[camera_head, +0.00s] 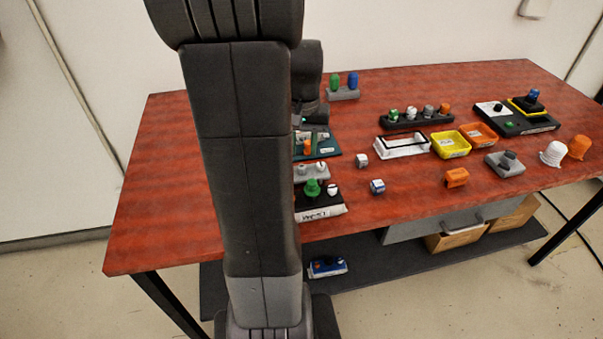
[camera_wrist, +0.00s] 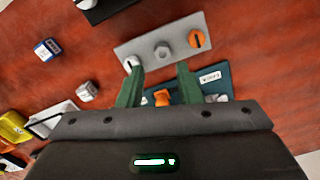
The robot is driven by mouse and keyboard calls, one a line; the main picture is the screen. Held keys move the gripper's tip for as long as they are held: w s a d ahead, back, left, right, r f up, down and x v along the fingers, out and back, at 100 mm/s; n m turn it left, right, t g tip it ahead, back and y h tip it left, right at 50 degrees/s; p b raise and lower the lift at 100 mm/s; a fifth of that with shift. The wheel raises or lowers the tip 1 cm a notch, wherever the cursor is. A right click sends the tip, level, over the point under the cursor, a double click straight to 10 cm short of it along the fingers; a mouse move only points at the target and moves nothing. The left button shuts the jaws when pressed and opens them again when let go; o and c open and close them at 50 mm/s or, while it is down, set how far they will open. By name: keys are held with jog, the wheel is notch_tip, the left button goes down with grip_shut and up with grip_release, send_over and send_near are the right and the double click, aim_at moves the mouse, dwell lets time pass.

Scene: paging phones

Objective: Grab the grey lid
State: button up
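In the wrist view a grey hexagonal lid (camera_wrist: 163,50) sits in the middle of a light grey plate (camera_wrist: 146,50), between a white lid (camera_wrist: 131,62) and an orange lid (camera_wrist: 196,38). My gripper (camera_wrist: 160,68) is open. Its two green fingers are spread with nothing held between them, and the grey lid appears just beyond the gap between the fingertips. The head view shows part of this plate (camera_head: 312,177) behind my arm. My gripper is mostly hidden there. A second grey lid (camera_head: 428,110) stands in a black rack (camera_head: 416,122) farther right.
A teal board (camera_wrist: 222,79) with an orange part lies close beside the plate. A black box with a green knob (camera_head: 312,187) stands in front of it. White (camera_head: 402,147), yellow (camera_head: 450,148) and orange trays (camera_head: 480,135) are to the right. The table's left end is clear.

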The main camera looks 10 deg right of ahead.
jog(key=shift+w+a+f, duration=0.15)
jog(key=shift+w+f, duration=0.2)
jog(key=shift+f, duration=0.25)
jog(key=f, duration=0.5)
jog(key=shift+s, duration=0.2)
jog(key=shift+c, duration=0.4)
grip_shut()
